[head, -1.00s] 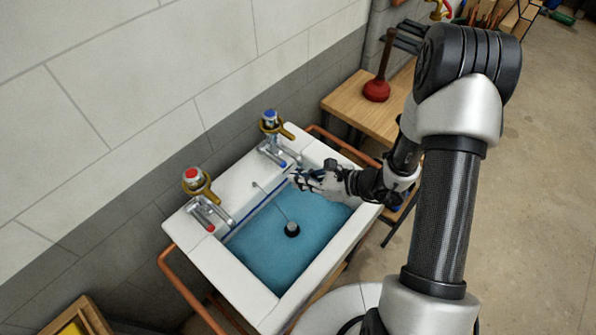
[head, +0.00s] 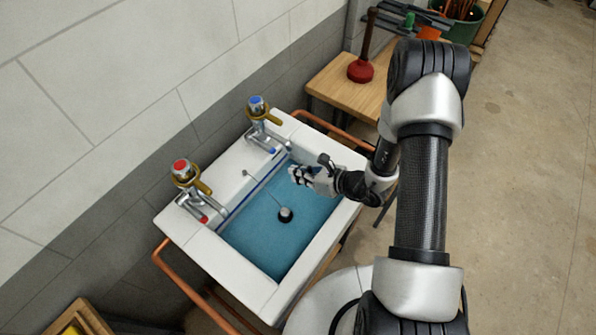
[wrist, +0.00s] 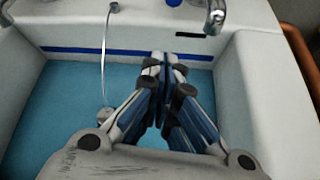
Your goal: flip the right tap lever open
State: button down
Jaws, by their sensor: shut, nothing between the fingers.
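The right tap (head: 262,130) has a blue cap and stands on the sink's wall-side ledge. Its brass lever (head: 272,120) points toward the right in the head view. Its chrome spout (wrist: 215,16) shows at the top of the wrist view, where the lever is out of frame. My gripper (head: 292,173) is over the basin, below and to the right of the right tap, and apart from its lever. In the wrist view its fingertips (wrist: 161,62) are together with nothing between them, in front of the basin's back wall.
The left tap (head: 185,180) has a red cap. A plug (head: 285,215) on a chain sits in the blue water of the white sink (head: 240,275). Copper pipes (head: 185,277) run around the sink. A wooden bench (head: 335,85) with a red plunger (head: 361,70) stands behind.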

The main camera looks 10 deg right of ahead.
jog(key=w+a, duration=0.2)
jog(key=w+a+f+b, duration=0.1)
jog(key=w+a, duration=0.2)
jog(key=shift+b, duration=0.3)
jog(key=shift+w+r, duration=0.1)
jog(key=shift+r, duration=0.5)
jog(key=shift+r, duration=0.1)
jog(key=shift+d+r+g+p, duration=0.1)
jog(key=shift+r+g+p, duration=0.25)
jog(key=shift+p, duration=0.45)
